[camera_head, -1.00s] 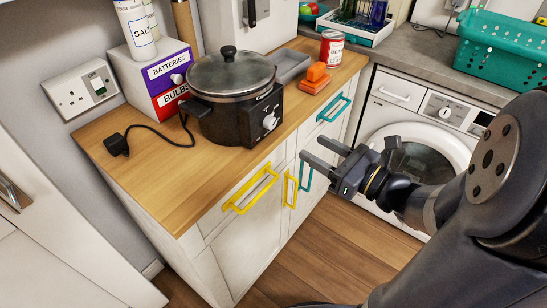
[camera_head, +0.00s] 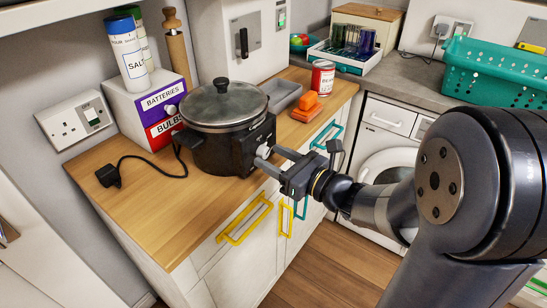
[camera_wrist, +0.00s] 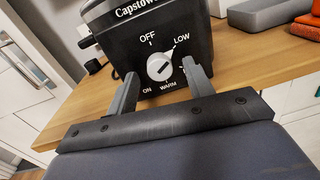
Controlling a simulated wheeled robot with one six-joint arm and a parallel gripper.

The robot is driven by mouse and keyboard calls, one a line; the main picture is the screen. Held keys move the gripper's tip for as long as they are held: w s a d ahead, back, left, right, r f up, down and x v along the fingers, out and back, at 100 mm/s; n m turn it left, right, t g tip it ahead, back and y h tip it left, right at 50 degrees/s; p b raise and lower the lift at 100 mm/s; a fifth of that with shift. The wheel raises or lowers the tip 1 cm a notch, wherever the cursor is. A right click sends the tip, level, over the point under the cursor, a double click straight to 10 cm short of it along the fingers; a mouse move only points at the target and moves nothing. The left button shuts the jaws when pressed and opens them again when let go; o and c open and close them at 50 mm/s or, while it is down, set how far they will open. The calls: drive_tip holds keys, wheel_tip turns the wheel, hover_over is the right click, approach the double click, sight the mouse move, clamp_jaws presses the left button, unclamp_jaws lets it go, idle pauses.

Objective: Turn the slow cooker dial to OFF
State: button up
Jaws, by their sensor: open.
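The slow cooker (camera_head: 215,148) is black with a glass lid and stands on the wooden counter, its front facing my gripper. In the wrist view, its white dial (camera_wrist: 159,67) is on the front panel (camera_wrist: 140,48), with OFF at upper left, LOW at upper right, WARM below and ON at lower left. The dial's mark runs diagonally between the LOW and ON sides; I cannot tell which end points. My gripper (camera_wrist: 159,72) is open, one finger on each side of the dial. Contact is unclear. In the head view my gripper (camera_head: 268,158) partly hides the dial.
A black plug (camera_head: 108,176) lies on the counter at left, its cord leading to the cooker. Yellow handles (camera_head: 245,220) stick out below.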

drive_tip(key=shift+w+a, duration=0.15)
drive_tip(key=shift+a, duration=0.05)
drive_tip(key=shift+c, duration=0.3)
drive_tip(key=c, duration=0.9)
